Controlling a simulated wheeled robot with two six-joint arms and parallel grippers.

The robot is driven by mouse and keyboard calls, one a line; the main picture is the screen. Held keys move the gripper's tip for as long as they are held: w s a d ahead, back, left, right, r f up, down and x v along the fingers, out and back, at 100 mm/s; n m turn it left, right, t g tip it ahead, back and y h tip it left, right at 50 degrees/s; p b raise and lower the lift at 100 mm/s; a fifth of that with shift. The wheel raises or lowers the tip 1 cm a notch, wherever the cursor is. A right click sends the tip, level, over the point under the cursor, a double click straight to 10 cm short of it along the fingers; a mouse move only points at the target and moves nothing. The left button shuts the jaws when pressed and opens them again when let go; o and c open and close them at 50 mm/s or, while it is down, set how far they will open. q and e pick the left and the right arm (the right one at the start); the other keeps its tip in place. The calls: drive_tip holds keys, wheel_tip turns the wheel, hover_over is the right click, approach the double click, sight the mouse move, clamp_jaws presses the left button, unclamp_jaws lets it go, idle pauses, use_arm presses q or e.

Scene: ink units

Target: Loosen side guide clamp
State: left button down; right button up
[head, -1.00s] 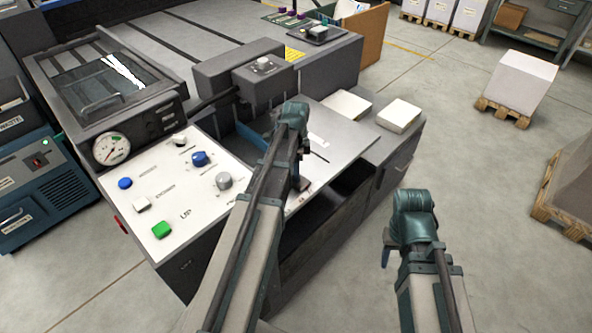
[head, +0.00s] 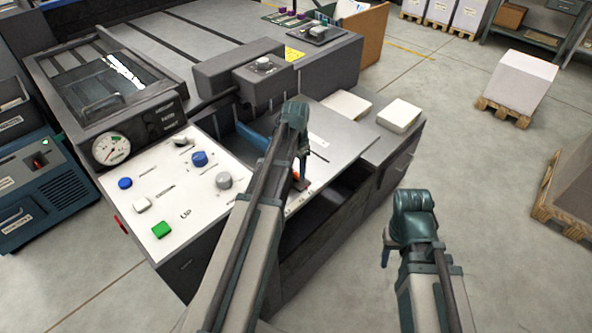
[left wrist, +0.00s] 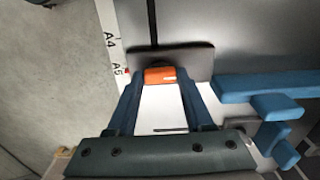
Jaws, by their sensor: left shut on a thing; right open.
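The orange clamp piece (left wrist: 160,76) sits on a dark grey plate (left wrist: 192,62) beside the A4 and A5 size marks in the left wrist view. My left gripper (left wrist: 159,82) has its two blue fingers closed on either side of it. In the head view the left gripper (head: 300,182) reaches down at the front edge of the feed table (head: 342,148), and a bit of orange shows by its fingers. The arm hides part of the clamp there. My right gripper (head: 387,254) is open and empty over the floor, apart from the machine.
A blue bar (left wrist: 265,86) lies right of the clamp in the left wrist view. The control panel (head: 160,205) with knobs and buttons is left of my left arm. Two white paper stacks (head: 398,115) (head: 347,105) lie on the right side.

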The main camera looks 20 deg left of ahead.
sight(296, 173)
use_arm(q)
drive_tip(key=n, duration=0.4)
drive_tip(key=shift+n, duration=2.5)
drive_tip(key=shift+c, duration=1.4)
unclamp_jaws()
wheel_tip(296, 173, up, 14)
drive_tip(key=p, duration=1.3)
drive_tip(key=shift+p, duration=0.4)
drive_tip(key=shift+f, duration=0.1)
